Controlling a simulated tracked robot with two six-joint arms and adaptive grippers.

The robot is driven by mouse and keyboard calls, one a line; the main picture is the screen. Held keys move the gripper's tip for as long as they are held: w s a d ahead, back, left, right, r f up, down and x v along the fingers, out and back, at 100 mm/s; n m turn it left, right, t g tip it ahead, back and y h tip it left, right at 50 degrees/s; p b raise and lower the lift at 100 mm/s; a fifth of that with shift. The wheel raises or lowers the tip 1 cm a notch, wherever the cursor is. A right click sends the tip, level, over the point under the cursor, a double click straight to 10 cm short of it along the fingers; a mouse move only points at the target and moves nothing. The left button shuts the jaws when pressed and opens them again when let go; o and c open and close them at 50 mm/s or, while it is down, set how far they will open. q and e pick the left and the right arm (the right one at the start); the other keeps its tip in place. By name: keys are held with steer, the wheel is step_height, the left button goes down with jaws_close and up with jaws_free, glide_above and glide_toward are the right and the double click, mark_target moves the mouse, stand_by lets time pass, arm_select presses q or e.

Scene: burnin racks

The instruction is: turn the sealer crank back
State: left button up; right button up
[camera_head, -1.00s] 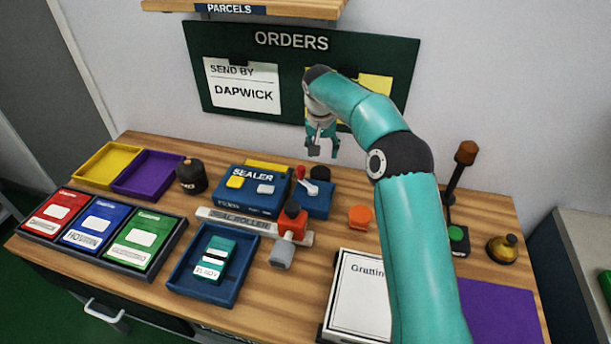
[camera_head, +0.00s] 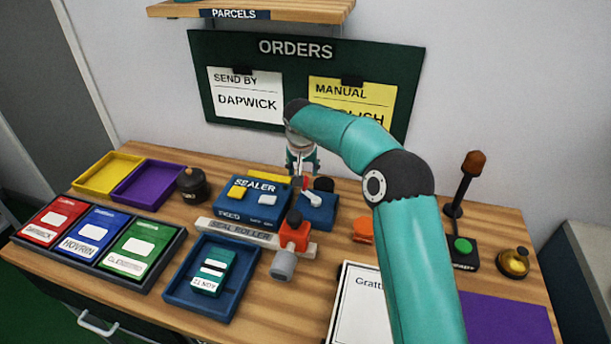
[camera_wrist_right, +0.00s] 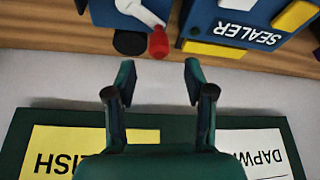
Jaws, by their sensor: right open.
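The blue sealer (camera_head: 235,208) stands at the back middle of the table. Its crank is a white arm (camera_head: 311,199) with a red knob (camera_head: 298,183) on a blue block to the sealer's right. In the right wrist view the red knob (camera_wrist_right: 158,42) and white arm (camera_wrist_right: 138,12) lie just beyond the fingertips. My right gripper (camera_head: 302,167) is above and behind the knob in the head view, partly covering it. In the wrist view the right gripper (camera_wrist_right: 158,72) is open and empty, its fingers apart from the knob. My left gripper is not in view.
A black knob (camera_head: 324,184) sits beside the crank. A red-handled seal roller (camera_head: 293,232) and a tray with a teal packet (camera_head: 212,272) are in front. An orange piece (camera_head: 365,230) lies right of the crank. The orders board (camera_head: 240,50) is close behind my gripper.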

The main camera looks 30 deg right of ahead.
steer(key=p+x, duration=0.1)
steer(key=x, duration=0.4)
steer(key=shift+w+d+f, duration=0.1)
steer(key=shift+d+f, duration=0.05)
steer(key=shift+f, duration=0.2)
steer(key=shift+c, duration=0.4)
